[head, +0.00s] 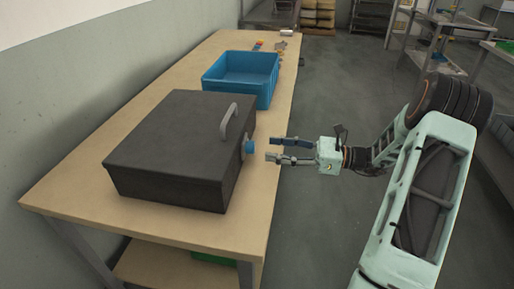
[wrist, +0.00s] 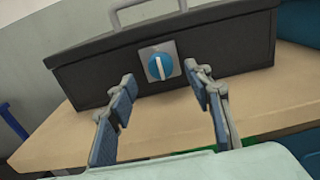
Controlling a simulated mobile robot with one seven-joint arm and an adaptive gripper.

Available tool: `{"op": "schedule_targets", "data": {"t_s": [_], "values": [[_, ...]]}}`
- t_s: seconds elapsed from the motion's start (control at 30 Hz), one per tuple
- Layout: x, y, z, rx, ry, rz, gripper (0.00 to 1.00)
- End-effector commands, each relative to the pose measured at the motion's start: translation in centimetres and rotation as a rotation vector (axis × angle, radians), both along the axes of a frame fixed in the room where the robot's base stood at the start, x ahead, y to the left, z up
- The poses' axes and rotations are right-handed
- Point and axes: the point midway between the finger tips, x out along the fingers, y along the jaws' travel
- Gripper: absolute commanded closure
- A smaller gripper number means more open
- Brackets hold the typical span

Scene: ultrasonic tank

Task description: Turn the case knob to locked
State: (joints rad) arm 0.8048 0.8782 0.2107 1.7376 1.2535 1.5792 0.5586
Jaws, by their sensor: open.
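The case (head: 165,150) is a dark grey box with a grey lid handle (head: 228,121), standing shut on the wooden table. Its knob (wrist: 160,66) is a blue disc with a white bar, on a light square plate on the case's front face. The bar stands close to upright in the tilted wrist view. In the head view the knob (head: 250,147) shows at the case's right side. My gripper (head: 271,149) is open and empty, a short way from the knob. In the wrist view its blue-padded fingers (wrist: 162,92) stand apart on either side below the knob, not touching it.
A blue open bin (head: 240,72) stands on the table (head: 70,190) behind the case. Small items (head: 280,45) lie at the table's far end. A wall runs along the left. Open floor lies right of the table, with shelving (head: 445,40) beyond.

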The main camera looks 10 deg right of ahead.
Motion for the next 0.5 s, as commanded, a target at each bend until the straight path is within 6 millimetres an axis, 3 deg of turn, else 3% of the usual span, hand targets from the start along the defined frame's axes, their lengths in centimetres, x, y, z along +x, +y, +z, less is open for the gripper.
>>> {"op": "schedule_targets", "data": {"t_s": [0.23,0.5], "values": [[1.6,3.9,-0.1,-0.001,0.000,0.002,0.54],[2.2,5.3,0.0,-0.002,0.001,0.000,0.54]]}}
